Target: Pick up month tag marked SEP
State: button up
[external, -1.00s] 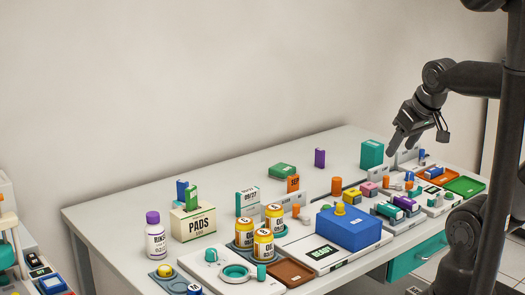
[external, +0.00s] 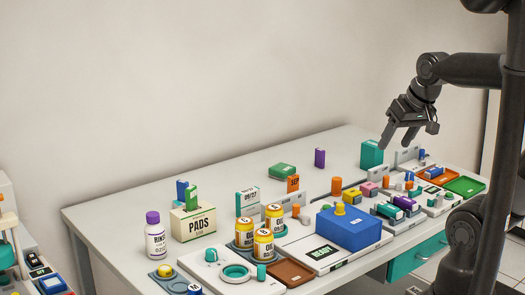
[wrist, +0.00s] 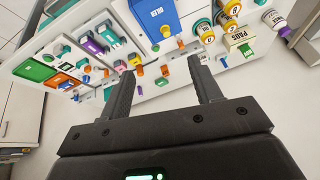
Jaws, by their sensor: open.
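The orange month tag marked SEP (external: 293,183) stands upright in a pale holder near the middle of the table, behind the yellow-labelled bottles. My gripper (external: 396,143) is open and empty, above the right part of the table, well to the right of the tag and higher than it. In the wrist view both fingers of my gripper (wrist: 162,72) are spread apart with nothing held between them. I cannot clearly make out the SEP lettering in the wrist view.
A blue box (external: 348,230) stands in front of the tag, to its right. Yellow-labelled bottles (external: 264,246) and a white-teal tag (external: 247,202) are nearby. An orange cylinder (external: 336,186) stands right of the tag. The table's back strip is mostly clear.

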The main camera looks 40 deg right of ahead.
jog(key=w+d+m+g+y, duration=0.2)
jog(key=w+m, duration=0.7)
jog(key=w, duration=0.2)
jog(key=m+g+h, duration=0.1)
jog(key=m+h, duration=0.2)
jog(key=m, duration=2.2)
send_over(293, 176)
jog(key=s, duration=0.2)
notch_tip(293, 176, down, 19)
jog(key=f, duration=0.1)
jog(key=w+f, duration=0.1)
jog(key=f, duration=0.3)
jog(key=shift+w+d, duration=0.15)
jog(key=shift+d, duration=0.25)
jog(key=shift+w+a+f, duration=0.1)
jog(key=shift+w+f, duration=0.1)
jog(key=shift+f, duration=0.65)
jog(key=shift+w+a+f, duration=0.1)
jog(key=shift+w+f, duration=0.05)
jog(key=shift+f, duration=0.7)
jog(key=shift+w+a+f, duration=0.1)
jog(key=shift+w+f, duration=0.1)
jog(key=shift+f, duration=0.65)
jog(key=shift+c, duration=0.5)
jog(key=c, duration=0.9)
jog(key=shift+r, duration=0.15)
jog(key=shift+c, duration=0.3)
